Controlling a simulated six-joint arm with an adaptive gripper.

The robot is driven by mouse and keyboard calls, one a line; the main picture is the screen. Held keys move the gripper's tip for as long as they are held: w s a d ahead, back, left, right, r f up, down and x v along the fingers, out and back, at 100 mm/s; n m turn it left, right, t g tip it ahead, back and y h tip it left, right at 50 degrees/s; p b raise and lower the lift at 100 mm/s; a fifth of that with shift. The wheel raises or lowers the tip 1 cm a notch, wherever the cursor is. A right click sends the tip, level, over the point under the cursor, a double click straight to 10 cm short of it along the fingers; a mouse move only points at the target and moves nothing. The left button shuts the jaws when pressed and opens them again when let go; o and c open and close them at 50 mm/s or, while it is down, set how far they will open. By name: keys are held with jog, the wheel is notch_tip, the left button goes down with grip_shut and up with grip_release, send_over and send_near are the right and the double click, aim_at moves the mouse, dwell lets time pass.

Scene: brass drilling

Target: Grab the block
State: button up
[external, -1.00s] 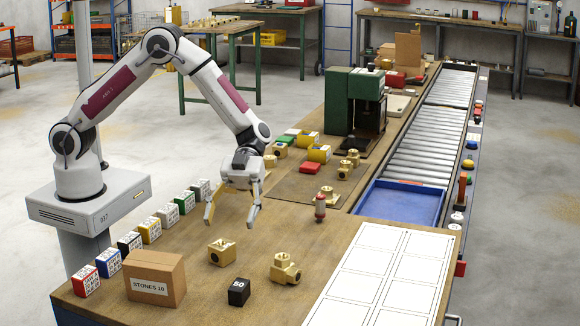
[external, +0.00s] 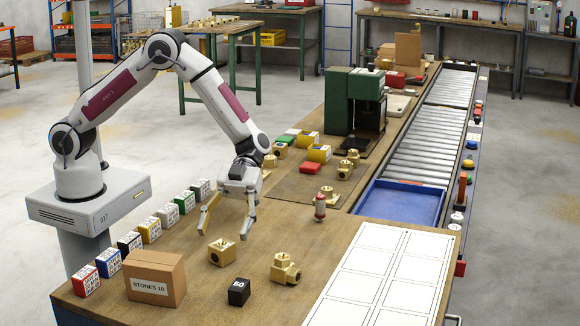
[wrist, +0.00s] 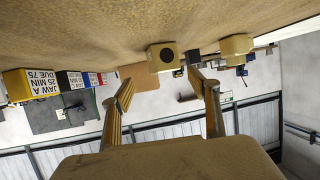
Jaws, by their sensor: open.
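A brass block (external: 222,251) with a round dark hole stands on the wooden table in front of my gripper. It also shows in the wrist view (wrist: 161,57), beyond the fingertips and roughly between them. A black cube marked 50 (external: 239,291) sits nearer the camera, to the right of the brass block; the task does not say which block is meant. My gripper (external: 225,235) is open and empty, its fingers pointing down low over the table, behind the brass block. Both spread fingers show in the wrist view (wrist: 160,80).
A cardboard box (external: 155,278) stands at front left, beside a row of coloured labelled blocks (external: 150,230). A brass fitting (external: 285,269) stands right of the brass block.

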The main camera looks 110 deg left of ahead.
aim_at(223, 241)
jog(key=shift+w+f+x, duration=0.1)
jog(key=shift+w+x, duration=0.1)
jog(key=shift+x, duration=1.1)
jog(key=shift+w+f+x, duration=0.1)
jog(key=shift+w+x, duration=0.05)
jog(key=shift+x, duration=1.15)
jog(key=shift+a, duration=0.15)
jog(key=shift+r, duration=0.1)
grip_shut()
